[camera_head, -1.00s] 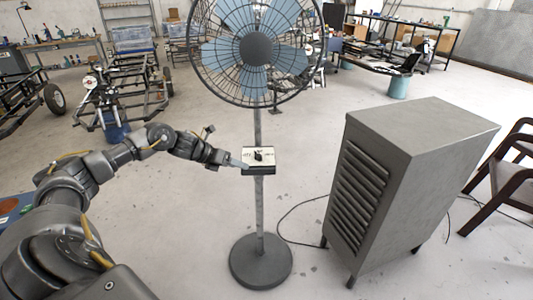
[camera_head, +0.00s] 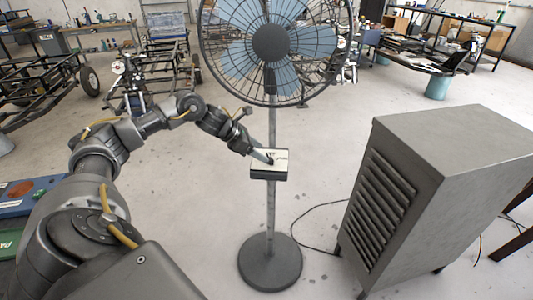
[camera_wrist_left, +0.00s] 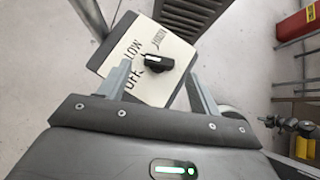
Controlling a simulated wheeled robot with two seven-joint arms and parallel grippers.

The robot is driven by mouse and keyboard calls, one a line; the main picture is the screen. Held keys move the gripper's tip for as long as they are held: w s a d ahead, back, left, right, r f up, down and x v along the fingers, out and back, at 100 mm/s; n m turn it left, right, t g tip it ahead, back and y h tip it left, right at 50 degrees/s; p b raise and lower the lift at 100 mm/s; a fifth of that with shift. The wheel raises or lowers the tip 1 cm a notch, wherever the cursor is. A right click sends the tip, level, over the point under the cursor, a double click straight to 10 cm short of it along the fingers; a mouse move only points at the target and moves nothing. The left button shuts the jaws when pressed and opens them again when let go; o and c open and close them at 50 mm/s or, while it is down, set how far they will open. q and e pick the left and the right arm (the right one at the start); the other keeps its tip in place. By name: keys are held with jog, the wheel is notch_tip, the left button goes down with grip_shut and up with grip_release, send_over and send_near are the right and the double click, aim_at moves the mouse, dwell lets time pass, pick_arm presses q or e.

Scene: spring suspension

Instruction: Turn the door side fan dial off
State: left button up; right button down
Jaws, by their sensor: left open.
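The pedestal fan (camera_head: 270,43) stands in the middle of the head view, with a control box (camera_head: 269,175) on its pole. My left gripper (camera_head: 266,156) is at the box's pale top face, coming from the left. In the left wrist view, a black dial (camera_wrist_left: 158,62) sits on a white label plate (camera_wrist_left: 147,40) marked "LOW" and "OFF"; a third word is hard to read. My left gripper (camera_wrist_left: 160,76) is open, one finger on each side of the dial, with gaps to it. Contact cannot be told. My right gripper is not in view.
A grey louvred cabinet (camera_head: 445,190) stands right of the fan, with a cable on the floor between. The round fan base (camera_head: 269,262) rests on open concrete floor. Wheeled frames (camera_head: 155,75) and workbenches stand behind.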

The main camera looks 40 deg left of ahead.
pick_arm(q)
jog(key=shift+p+x, duration=0.35)
jog(key=shift+x, duration=1.75)
jog(key=shift+s, duration=0.1)
jog(key=c, duration=1)
